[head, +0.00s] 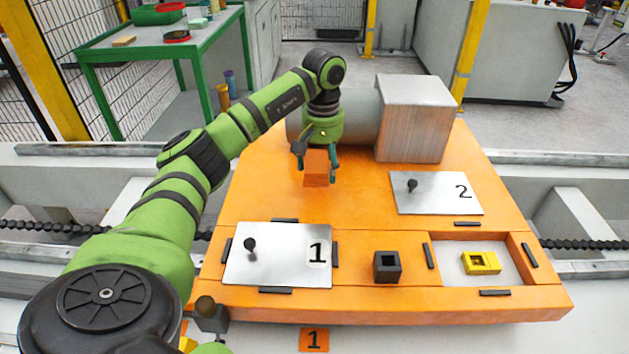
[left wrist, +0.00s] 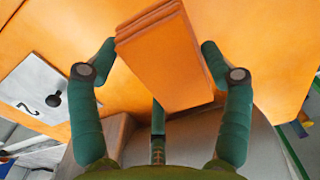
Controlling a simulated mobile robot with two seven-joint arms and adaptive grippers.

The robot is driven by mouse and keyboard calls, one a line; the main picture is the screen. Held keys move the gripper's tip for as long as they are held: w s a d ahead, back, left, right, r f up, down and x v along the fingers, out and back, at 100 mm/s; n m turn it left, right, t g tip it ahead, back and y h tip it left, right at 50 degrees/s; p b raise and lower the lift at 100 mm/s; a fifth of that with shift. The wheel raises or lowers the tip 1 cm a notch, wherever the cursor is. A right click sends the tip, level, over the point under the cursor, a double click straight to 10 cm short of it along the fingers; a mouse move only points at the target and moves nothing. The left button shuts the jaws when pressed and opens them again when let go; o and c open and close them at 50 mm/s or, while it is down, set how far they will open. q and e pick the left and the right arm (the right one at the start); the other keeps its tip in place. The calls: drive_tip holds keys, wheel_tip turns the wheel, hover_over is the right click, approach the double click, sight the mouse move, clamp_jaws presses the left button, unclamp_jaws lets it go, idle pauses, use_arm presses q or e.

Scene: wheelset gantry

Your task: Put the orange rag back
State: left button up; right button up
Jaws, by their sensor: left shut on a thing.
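The orange rag (head: 316,168) is a folded, layered rectangle, close in colour to the table under it. My left gripper (head: 317,160) is shut on it, with a finger on each side, near the grey cylinder. In the left wrist view the rag (left wrist: 168,62) sits between the fingers of the gripper (left wrist: 160,70), tilted, with its layered edge at the upper left. Orange surface lies behind it; I cannot tell whether the rag touches it. My right gripper is not in view.
The orange table (head: 270,195) holds a grey cylinder with a metal block (head: 412,118), plate 1 (head: 280,256), plate 2 (head: 436,193) and a black square socket (head: 387,266). A yellow piece (head: 480,263) lies in the open right recess. A green bench (head: 150,45) stands behind left.

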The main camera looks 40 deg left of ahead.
sight(315, 190)
use_arm(q)
drive_tip(key=shift+s+a+f, duration=0.5)
drive_tip(key=shift+a, duration=0.1)
drive_tip(key=shift+f+b, duration=0.4)
drive_tip(key=shift+f, duration=1.6)
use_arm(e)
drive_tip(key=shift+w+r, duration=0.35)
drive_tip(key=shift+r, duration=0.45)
use_arm(q)
drive_tip(key=o, duration=1)
drive_tip(key=shift+f, duration=0.15)
drive_tip(key=shift+c, duration=0.2)
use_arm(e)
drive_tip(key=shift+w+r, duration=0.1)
use_arm(q)
drive_tip(key=shift+r, duration=0.25)
wheel_tip(315, 190, up, 5)
drive_tip(key=shift+f+p, duration=0.2)
drive_tip(key=shift+p, duration=0.25)
wheel_tip(315, 190, up, 7)
drive_tip(key=shift+r+p, duration=0.15)
drive_tip(key=shift+p, duration=0.5)
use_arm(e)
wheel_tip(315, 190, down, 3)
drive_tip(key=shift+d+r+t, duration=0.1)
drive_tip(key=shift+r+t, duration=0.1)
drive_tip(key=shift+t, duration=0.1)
